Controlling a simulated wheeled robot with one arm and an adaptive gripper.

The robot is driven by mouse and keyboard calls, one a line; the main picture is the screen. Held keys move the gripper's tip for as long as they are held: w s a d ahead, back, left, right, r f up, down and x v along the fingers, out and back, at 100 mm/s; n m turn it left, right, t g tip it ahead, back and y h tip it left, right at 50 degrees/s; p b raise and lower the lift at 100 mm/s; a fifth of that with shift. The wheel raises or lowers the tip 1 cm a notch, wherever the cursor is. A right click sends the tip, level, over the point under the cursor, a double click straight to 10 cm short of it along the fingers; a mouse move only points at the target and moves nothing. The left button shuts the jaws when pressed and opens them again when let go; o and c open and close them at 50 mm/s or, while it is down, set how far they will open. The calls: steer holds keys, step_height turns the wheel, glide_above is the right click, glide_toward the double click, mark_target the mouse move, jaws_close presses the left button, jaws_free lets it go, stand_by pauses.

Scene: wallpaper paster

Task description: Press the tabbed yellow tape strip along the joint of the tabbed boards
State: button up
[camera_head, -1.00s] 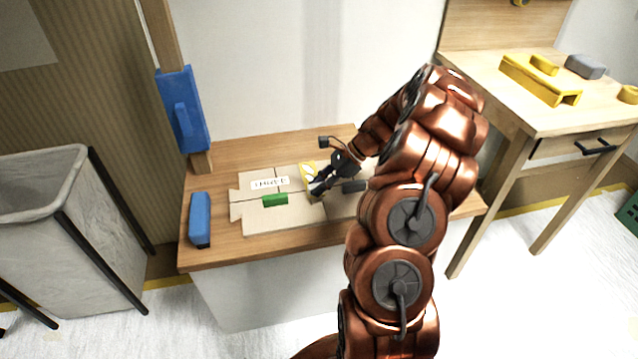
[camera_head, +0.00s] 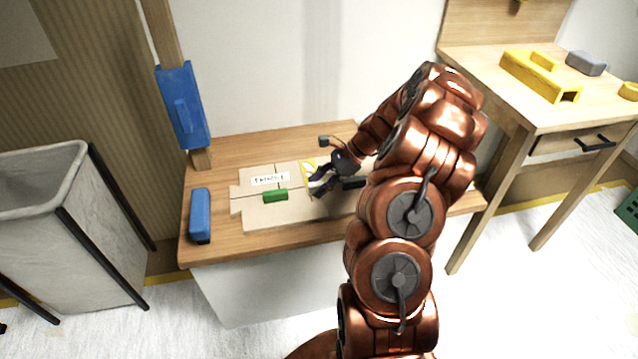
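The pale tabbed boards (camera_head: 262,220) lie flat on the low wooden table, with a joint line running across them. A yellow strip (camera_head: 307,171) shows at the right part of the boards, right by my gripper. My gripper (camera_head: 314,184) is low over the boards with its dark fingers pointing left, at the strip's right side. The fingers are small and partly overlap the strip, so I cannot tell whether they grip it. My arm hides the right end of the boards. A green block (camera_head: 275,195) and a white lettered label (camera_head: 270,179) sit on the boards, left of my gripper.
A blue block (camera_head: 200,216) stands at the table's left edge; another blue piece (camera_head: 180,105) is on the wooden post. A grey bin (camera_head: 50,225) is at left. A taller table (camera_head: 490,85) with yellow and grey pieces is at right. Bare tabletop (camera_head: 225,160) shows behind the boards.

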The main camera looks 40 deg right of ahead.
steer(key=v, duration=1)
steer(key=shift+d+r, duration=0.2)
steer(key=shift+d, duration=0.1)
steer(key=shift+s+d+r, duration=0.3)
steer(key=shift+d+r, duration=0.05)
steer(key=shift+r, duration=0.15)
steer(key=shift+w+a+r, duration=0.1)
steer(key=shift+a+r, duration=0.15)
steer(key=shift+r, duration=0.05)
steer(key=s+a+r+n+g+h+p, duration=0.1)
steer(key=s+a+r+n+g+p, duration=0.15)
steer(key=a+r+n+p, duration=0.65)
steer(key=s+a+r+n+g+h+p, duration=0.1)
steer(key=s+a+r+n+g+p, duration=0.25)
steer(key=a+r, duration=1.05)
steer(key=s+a+r+n+h+p, duration=0.3)
steer(key=s+r+n+p, duration=0.2)
steer(key=s+p, duration=0.3)
steer(key=s+a+r+n+h+p, duration=0.3)
steer(key=s+r+n+p, duration=0.2)
steer(key=s, duration=0.9)
step_height(320, 180, up, 2)
steer(key=p, duration=0.4)
steer(key=shift+s+a+r+t, duration=0.15)
steer(key=shift+s+a+t, duration=0.15)
steer(key=shift+a, duration=0.05)
